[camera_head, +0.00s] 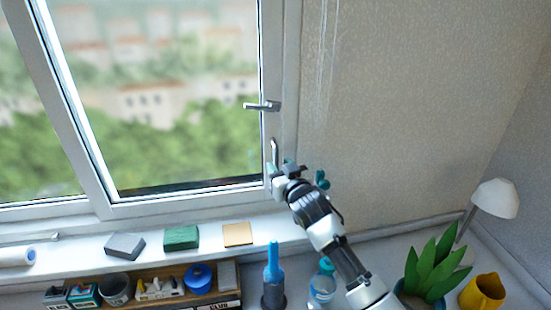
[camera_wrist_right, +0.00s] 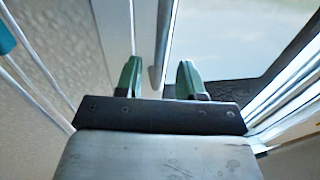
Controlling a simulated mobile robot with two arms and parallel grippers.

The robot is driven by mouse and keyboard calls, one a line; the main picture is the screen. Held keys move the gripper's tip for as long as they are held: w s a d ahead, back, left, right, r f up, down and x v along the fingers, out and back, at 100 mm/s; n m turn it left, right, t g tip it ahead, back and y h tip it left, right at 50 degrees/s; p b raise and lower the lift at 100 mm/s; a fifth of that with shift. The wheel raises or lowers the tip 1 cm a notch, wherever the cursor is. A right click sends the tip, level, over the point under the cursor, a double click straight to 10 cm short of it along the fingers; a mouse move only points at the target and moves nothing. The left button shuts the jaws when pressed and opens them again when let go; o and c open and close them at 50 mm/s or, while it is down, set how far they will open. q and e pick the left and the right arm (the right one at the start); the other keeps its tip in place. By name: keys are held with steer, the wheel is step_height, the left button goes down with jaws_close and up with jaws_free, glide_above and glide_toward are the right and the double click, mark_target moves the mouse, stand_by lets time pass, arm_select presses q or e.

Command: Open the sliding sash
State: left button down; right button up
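The sliding sash (camera_head: 185,197) is the white-framed right pane of the window, and its right edge appears to sit against the outer frame. A grey lever (camera_head: 262,106) on that edge points left. Below it is an upright pull handle (camera_head: 274,152). My right gripper (camera_head: 281,168) is at the lower end of this handle, hiding part of it. In the right wrist view, its two green fingers (camera_wrist_right: 160,78) are apart, with the grey handle (camera_wrist_right: 156,75) showing between them. Contact cannot be told. My left gripper is not in view.
Cords with a teal end (camera_head: 322,180) hang on the wall just right of my right gripper. The sill holds a grey block (camera_head: 125,246), a green block (camera_head: 181,238) and a tan block (camera_head: 237,235). Below stand a blue bottle (camera_head: 273,275), a plant (camera_head: 435,265) and a yellow mug (camera_head: 484,293).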

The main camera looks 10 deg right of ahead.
mark_target(277, 164)
steer(key=shift+w+a, duration=0.15)
steer(key=shift+w, duration=0.6)
steer(key=shift+w+a, duration=0.15)
steer(key=shift+w, duration=0.6)
steer(key=shift+c, duration=0.3)
jaws_close()
